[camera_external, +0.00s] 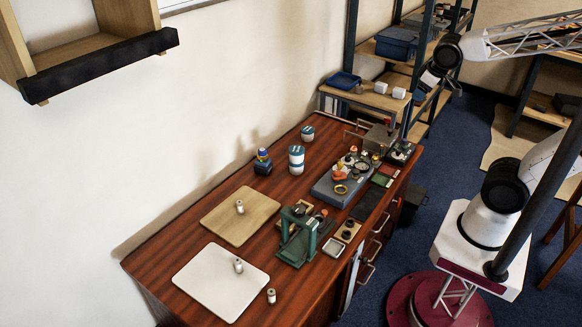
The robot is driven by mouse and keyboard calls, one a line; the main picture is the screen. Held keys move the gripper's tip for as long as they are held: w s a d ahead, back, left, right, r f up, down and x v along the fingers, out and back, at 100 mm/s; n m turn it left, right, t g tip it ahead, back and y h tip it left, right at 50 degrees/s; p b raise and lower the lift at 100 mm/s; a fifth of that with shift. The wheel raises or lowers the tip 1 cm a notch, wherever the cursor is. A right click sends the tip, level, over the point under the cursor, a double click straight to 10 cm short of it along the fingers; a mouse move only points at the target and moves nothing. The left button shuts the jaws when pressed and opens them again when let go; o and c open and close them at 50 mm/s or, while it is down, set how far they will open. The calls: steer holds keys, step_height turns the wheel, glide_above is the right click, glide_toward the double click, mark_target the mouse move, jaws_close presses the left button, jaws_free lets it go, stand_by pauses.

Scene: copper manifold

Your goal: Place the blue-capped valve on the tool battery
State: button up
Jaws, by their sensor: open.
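A small dark blue block (263,168) stands on the wooden table near the wall, with a rounded blue, pale and yellow piece (262,154) on or right against its top. The block may be the tool battery and the upper piece the blue-capped valve, but both are too small to tell. My gripper (442,88) is small and partly lost against the shelves at the upper right. It is open, with nothing visible in it, and is far from the block.
The table (165,255) holds a wooden board (225,225), a white board (205,285), small pale cylinders (271,296), blue-and-white jars (296,160), a green press-like tool (304,240) and a grey tray of parts (325,188). Shelving (350,50) stands behind. Red tabletop shows between them.

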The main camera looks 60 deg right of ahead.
steer(key=s+a+f+g+y, duration=0.1)
steer(key=s+a, duration=0.1)
steer(key=s, duration=0.6)
steer(key=shift+f+g, duration=0.25)
steer(key=shift+g, duration=0.05)
stand_by(0.7)
